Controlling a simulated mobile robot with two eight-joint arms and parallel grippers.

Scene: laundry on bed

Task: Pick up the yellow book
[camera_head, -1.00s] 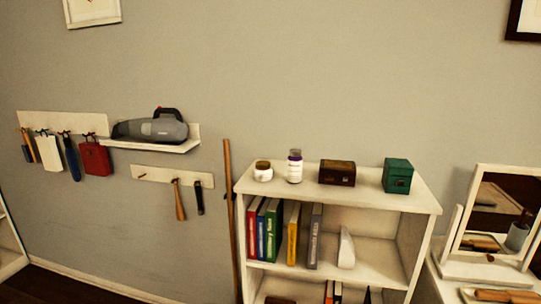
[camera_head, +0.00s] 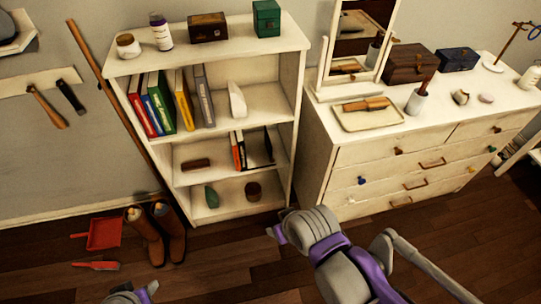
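The yellow book (camera_head: 184,99) stands upright on the upper shelf of the white bookcase (camera_head: 213,51). It is between a green book (camera_head: 160,102) and a grey book (camera_head: 203,95). My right gripper (camera_head: 280,232) is low, in front of the bookcase's bottom right corner, well below and right of the yellow book; its fingers are not clear. Only a small part of my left gripper (camera_head: 138,293) shows at the bottom edge, far below the book. Neither gripper touches the book.
A red book (camera_head: 141,106) and a blue book (camera_head: 151,104) stand left of the green one. A white figure (camera_head: 236,100) stands to the right. Brown boots (camera_head: 168,232) and a red dustpan (camera_head: 104,233) are on the floor. A white dresser (camera_head: 350,152) stands right of the bookcase.

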